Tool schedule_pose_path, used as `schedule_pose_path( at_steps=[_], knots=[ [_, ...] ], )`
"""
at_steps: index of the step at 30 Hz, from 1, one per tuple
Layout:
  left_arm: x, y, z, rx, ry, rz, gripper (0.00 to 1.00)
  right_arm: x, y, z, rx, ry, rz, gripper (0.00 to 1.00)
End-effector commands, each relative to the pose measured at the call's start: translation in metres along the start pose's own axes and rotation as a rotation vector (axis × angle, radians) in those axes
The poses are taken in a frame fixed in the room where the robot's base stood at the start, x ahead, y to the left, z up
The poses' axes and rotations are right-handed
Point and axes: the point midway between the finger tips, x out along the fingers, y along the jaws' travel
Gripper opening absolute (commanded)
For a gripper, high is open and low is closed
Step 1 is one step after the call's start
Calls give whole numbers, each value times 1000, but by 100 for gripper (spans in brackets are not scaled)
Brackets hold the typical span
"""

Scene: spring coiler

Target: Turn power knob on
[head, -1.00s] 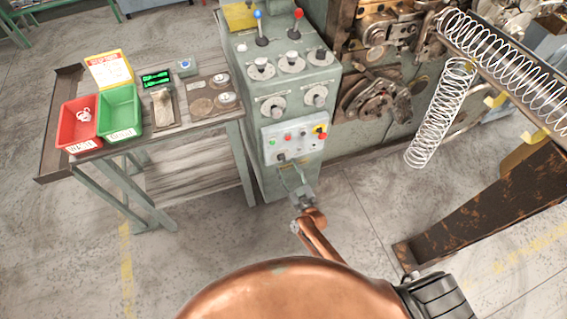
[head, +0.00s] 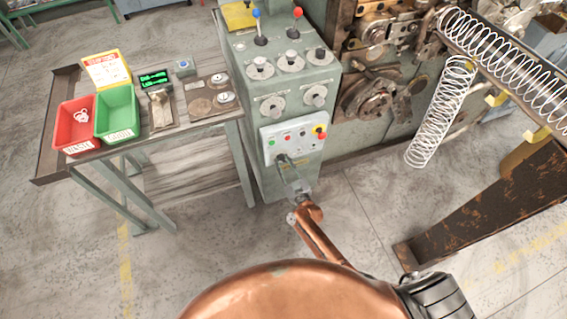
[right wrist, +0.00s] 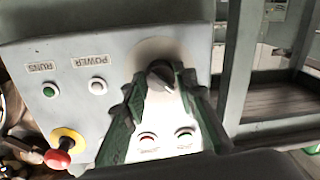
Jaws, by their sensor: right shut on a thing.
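The power knob (right wrist: 161,74) is a small dark knob on the pale control panel (right wrist: 60,25). In the right wrist view it sits between the tips of my right gripper (right wrist: 162,84), whose green-lined fingers are shut on it. In the head view the right gripper (head: 284,161) reaches up to the lower left of the panel (head: 313,146) and hides the knob. The knob's exact angle is hard to read. A white lamp (right wrist: 97,86) beside a POWER label looks pale. My left gripper is not in view.
A red emergency button on a yellow base (head: 320,131) and a green button (right wrist: 50,90) are close by on the panel. A side table with a red bin (head: 75,126) and a green bin (head: 118,113) stands left. Coil springs (head: 438,115) hang at right.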

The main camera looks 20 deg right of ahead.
Motion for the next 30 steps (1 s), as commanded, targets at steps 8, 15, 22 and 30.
schedule_pose_path(
  at_steps=[8, 15, 22, 30],
  knots=[
    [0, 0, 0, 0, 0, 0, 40, 0, -1, 0, 1, -1, -1, 2],
    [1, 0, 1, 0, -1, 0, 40, 0, -1, 1, 43, 2, -1, 2],
    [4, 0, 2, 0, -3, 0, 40, 0, -2, 2, 177, 10, 0, 2],
    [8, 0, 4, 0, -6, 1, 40, 0, -3, 2, 421, 26, 3, 2]
  ],
)
